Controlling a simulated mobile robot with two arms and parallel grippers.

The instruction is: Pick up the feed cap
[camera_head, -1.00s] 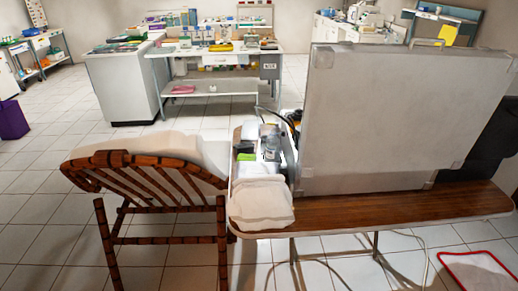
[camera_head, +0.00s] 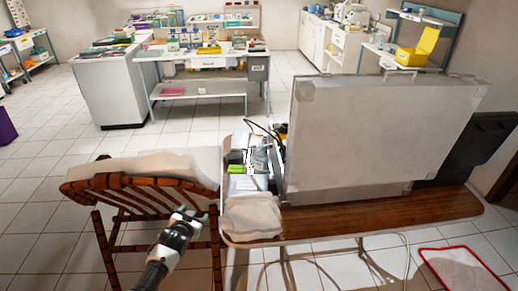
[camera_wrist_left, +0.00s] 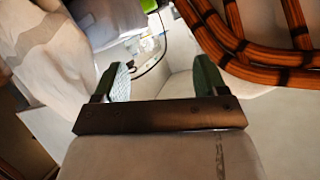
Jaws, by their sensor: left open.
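I cannot make out the feed cap in either view. My left gripper (camera_head: 189,215) has come in from the bottom of the head view, beside the wooden chair and left of the folded cloth on the table. In the left wrist view my left gripper (camera_wrist_left: 157,80) is open, with nothing between its green-padded fingers. My right gripper is not in view.
A folded white cloth (camera_head: 252,217) lies at the near left end of the wooden table (camera_head: 400,212). A large grey case (camera_head: 375,135) stands on the table. The wooden chair (camera_head: 105,182) is at left.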

